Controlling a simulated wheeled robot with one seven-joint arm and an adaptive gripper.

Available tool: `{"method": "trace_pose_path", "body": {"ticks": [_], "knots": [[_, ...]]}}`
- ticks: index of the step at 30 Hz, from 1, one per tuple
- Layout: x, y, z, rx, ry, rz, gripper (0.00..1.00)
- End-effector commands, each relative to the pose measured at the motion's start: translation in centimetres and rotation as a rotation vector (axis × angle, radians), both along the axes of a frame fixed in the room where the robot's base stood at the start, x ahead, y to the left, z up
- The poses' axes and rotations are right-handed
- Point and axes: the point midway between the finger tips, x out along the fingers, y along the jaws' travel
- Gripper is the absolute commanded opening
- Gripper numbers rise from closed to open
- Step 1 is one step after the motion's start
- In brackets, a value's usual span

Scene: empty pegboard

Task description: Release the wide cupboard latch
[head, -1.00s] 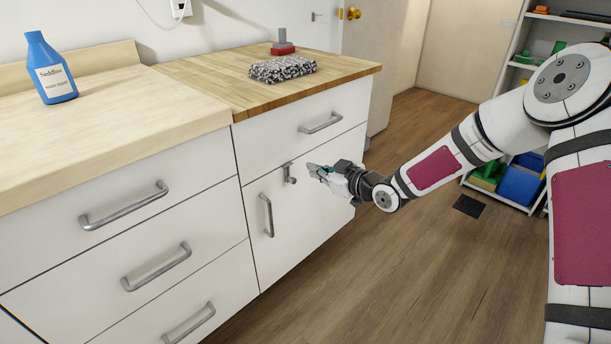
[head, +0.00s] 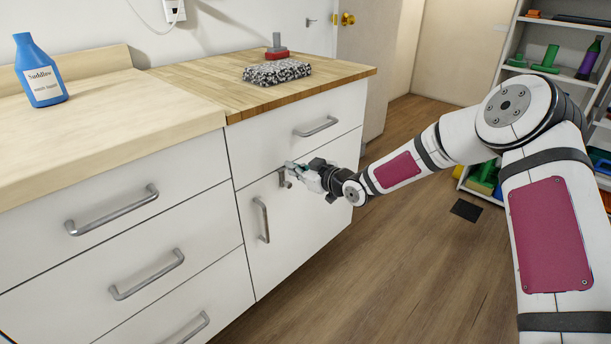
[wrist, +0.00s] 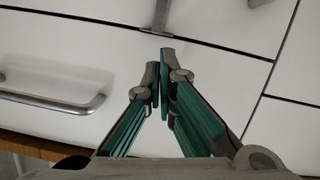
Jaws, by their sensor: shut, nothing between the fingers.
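The cupboard door (head: 290,222) is white and closed, with an upright bar handle (head: 262,220). The metal latch (head: 283,179) sits near its top edge, under the top drawer. The latch also shows at the top of the wrist view (wrist: 158,18), partly cut off by the frame. My gripper (head: 290,167) is at the latch in the head view, its fingers covering part of it. In the wrist view the fingertips (wrist: 160,65) are together and empty, pointing towards the latch. I cannot tell whether they touch it.
A drawer with a bar handle (head: 316,126) is above the door. More drawers with handles (head: 112,210) are to the left. A blue bottle (head: 41,72), a grey patterned block (head: 277,72) and a red-based tool (head: 277,48) stand on the counter. Open floor (head: 380,270) lies right.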

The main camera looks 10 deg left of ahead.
Motion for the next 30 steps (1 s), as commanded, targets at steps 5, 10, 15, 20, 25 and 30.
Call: {"method": "trace_pose_path", "body": {"ticks": [5,10,15,20,25,30], "knots": [[1.8,1.7,-1.7,0.001,0.004,-0.002,0.0],[2.1,1.5,-3.7,0.0,0.002,-0.001,0.0],[2.2,1.3,-4.4,0.0,0.0,0.0,0.0],[2.2,1.3,-4.5,0.0,0.0,0.0,0.0],[2.2,1.3,-4.5,0.0,0.0,0.0,0.0],[2.2,1.3,-5.3,0.001,0.001,0.0,0.0]]}}
